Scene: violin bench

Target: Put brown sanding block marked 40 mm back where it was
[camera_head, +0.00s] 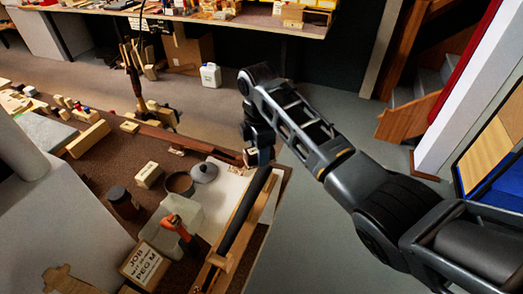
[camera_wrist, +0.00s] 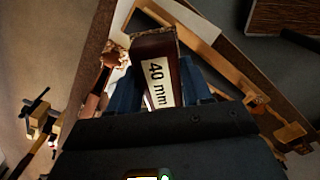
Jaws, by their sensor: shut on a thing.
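In the wrist view the brown sanding block (camera_wrist: 153,48), with a white label reading "40 mm", sits between the fingers of my gripper (camera_wrist: 160,90). My gripper is shut on it, and the block's far end sticks out past the fingers. In the head view my gripper (camera_head: 259,150) points down near the right-hand corner of the brown bench (camera_head: 110,170). The block (camera_head: 250,158) shows there only as a small piece at the fingertips. I cannot tell from these views whether it touches anything below.
A long dark bar in a wooden holder (camera_head: 240,220) lies close by on the bench's right edge. A lidded grey pot (camera_head: 204,172), a brown bowl (camera_head: 180,183), a labelled block (camera_head: 148,174) and a "JOB PEG M" box (camera_head: 145,264) stand to the left. Grey floor is clear beyond the edge.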

